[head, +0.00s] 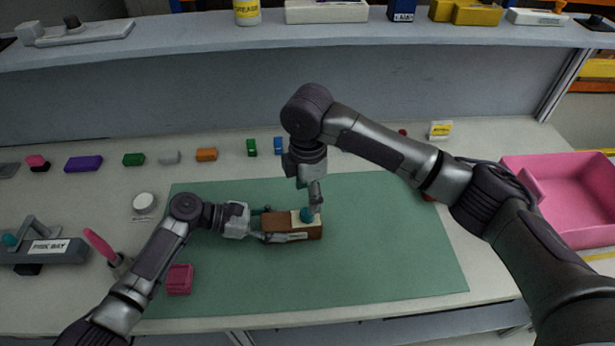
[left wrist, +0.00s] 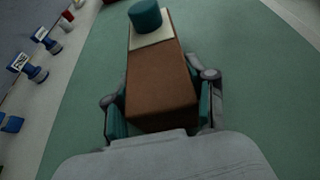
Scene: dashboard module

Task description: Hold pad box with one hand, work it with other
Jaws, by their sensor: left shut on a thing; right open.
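The pad box (head: 280,224) is a brown block with a cream plate and a round teal knob (head: 307,215) at its right end, lying on the green mat (head: 400,260). My left gripper (head: 268,226) is shut on its left end, one finger on each long side. In the left wrist view the brown box (left wrist: 160,85) runs away from the gripper (left wrist: 162,118), with the teal knob (left wrist: 145,16) at its far end. My right gripper (head: 315,198) points down just above the knob and is open. Whether its fingers touch the knob cannot be told.
A pink block (head: 180,279) sits at the mat's left edge. A grey fixture with a label (head: 45,250) and a pink-handled tool (head: 100,245) stand at left. Several small coloured blocks line the back. A pink bin (head: 570,200) is at right. The mat's right part is clear.

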